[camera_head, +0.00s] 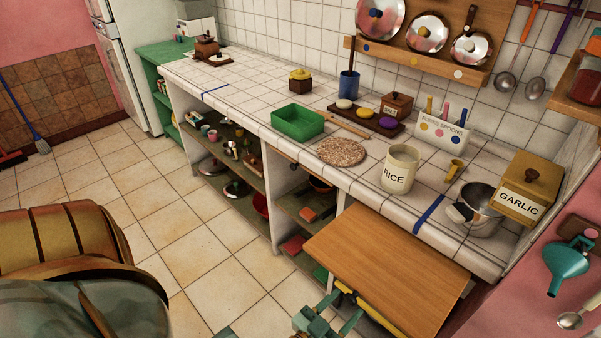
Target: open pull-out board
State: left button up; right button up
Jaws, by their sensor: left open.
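The wooden pull-out board (390,262) juts out from under the front edge of the tiled counter, at the lower right of the head view. Its flat top is bare. A yellow bar (372,315) runs along the board's front side, low under its edge. My left gripper (340,306) is teal, at the bottom of the view, open, close to the left end of that bar and the board's front corner. I cannot tell whether its fingers touch the bar. My right gripper is not in view.
The counter above holds a rice jar (401,169), a metal pot (475,209), a garlic box (529,188), a green tray (297,122) and a round speckled mat (341,151). Open shelves (230,157) with crockery lie below.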

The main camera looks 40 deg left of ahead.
pick_arm(q)
jog(key=s, duration=1.5)
jog(key=shift+a+p, duration=0.25)
jog(key=shift+p, duration=0.15)
